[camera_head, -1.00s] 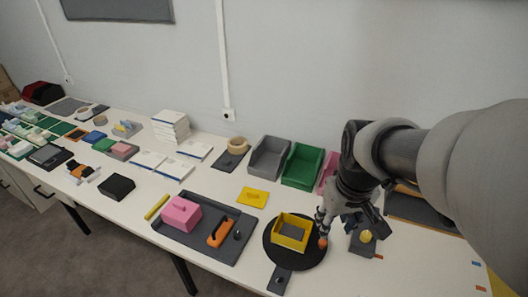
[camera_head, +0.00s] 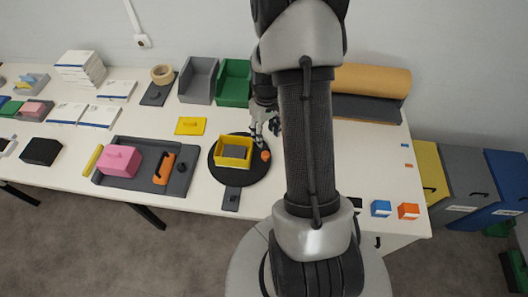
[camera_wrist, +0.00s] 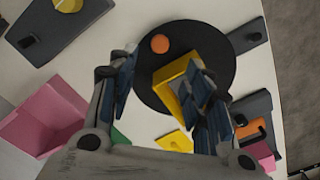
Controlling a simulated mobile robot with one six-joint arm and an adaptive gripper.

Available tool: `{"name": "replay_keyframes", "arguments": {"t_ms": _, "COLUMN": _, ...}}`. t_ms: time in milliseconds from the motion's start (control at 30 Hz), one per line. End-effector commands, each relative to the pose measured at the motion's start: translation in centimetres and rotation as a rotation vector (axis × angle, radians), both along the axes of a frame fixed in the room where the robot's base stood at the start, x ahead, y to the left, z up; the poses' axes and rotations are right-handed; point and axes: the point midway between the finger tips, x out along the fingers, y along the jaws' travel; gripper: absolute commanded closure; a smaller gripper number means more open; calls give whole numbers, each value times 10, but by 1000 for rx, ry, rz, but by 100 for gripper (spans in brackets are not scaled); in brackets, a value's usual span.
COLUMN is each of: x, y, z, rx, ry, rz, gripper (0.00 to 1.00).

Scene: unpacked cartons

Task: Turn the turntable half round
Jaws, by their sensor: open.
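The turntable is a round black disc (camera_head: 224,171) on the white table. It also shows in the wrist view (camera_wrist: 205,37). A yellow box (camera_head: 234,158) with a grey inside stands on it, and an orange knob (camera_head: 265,155) sits near its right rim. In the wrist view the orange knob (camera_wrist: 160,44) is beyond the fingertips. My gripper (camera_wrist: 160,75) is open and empty, with its fingers spread over the turntable. The yellow box (camera_wrist: 170,84) is partly hidden by the right finger. In the head view my gripper (camera_head: 268,128) is just behind the knob, partly hidden by my arm.
A grey tray (camera_head: 184,185) with a pink block and an orange-handled tool lies left of the turntable. A grey bin (camera_head: 197,80) and a green bin (camera_head: 234,82) stand behind. A grey plate (camera_head: 231,198) with a small black peg lies at the turntable's front.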

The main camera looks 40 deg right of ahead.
Motion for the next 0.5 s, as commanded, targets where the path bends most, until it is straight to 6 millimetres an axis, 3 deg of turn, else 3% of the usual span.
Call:
{"name": "replay_keyframes", "arguments": {"t_ms": 33, "x": -1, "y": 1, "z": -15, "rx": 3, "ry": 5, "rz": 0, "gripper": 54}}
{"name": "replay_keyframes", "arguments": {"t_ms": 200, "x": -1, "y": 1, "z": -52, "rx": 2, "ry": 3, "rz": 0, "gripper": 54}}
{"name": "replay_keyframes", "arguments": {"t_ms": 500, "x": 0, "y": 1, "z": -105, "rx": 1, "ry": 1, "rz": 0, "gripper": 54}}
